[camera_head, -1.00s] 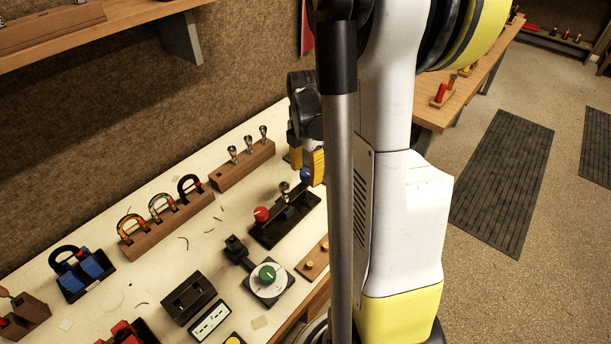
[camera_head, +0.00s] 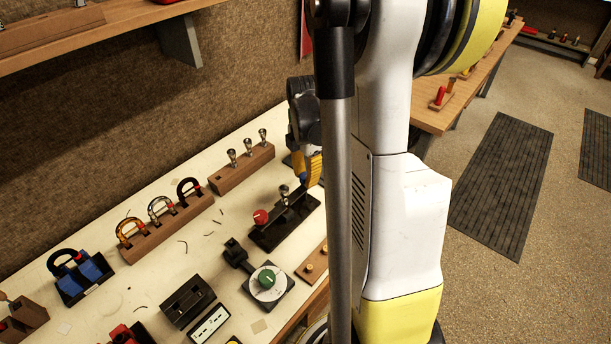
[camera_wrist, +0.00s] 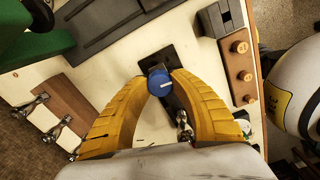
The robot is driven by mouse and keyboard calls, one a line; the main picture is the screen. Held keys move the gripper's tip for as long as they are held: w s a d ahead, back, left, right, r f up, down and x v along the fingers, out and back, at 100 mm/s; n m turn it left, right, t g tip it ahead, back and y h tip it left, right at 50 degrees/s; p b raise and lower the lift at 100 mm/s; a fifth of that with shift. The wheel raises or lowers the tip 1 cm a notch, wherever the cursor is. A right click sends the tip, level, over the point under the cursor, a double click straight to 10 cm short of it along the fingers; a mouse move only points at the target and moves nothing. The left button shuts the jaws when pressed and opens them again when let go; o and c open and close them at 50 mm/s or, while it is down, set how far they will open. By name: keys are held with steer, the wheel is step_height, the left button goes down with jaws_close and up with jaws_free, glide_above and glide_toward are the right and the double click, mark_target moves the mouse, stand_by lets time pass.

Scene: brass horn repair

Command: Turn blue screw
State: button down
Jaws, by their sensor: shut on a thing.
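The blue screw (camera_wrist: 159,83) has a round blue head with a white line across its top, in the wrist view. It sits over a dark base plate (camera_wrist: 173,58) on the bench. My gripper (camera_wrist: 160,80) has two yellow ribbed fingers, and their tips close on both sides of the blue head. A small metal piece (camera_wrist: 183,121) stands just below the head, between the fingers. In the head view, my gripper (camera_head: 309,167) is at the far end of the bench, partly hidden by my arm. I cannot make out the screw clearly there.
A black fixture with a red knob (camera_head: 261,216) stands near my gripper. A wooden rack (camera_head: 240,168) with metal mouthpieces is behind it.

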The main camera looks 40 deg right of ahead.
steer(key=m, duration=1.5)
steer(key=shift+m+b, duration=0.3)
steer(key=shift+m, duration=0.1)
steer(key=m, duration=2.1)
steer(key=shift+m, duration=0.4)
steer(key=m, duration=0.4)
steer(key=shift+m, duration=0.7)
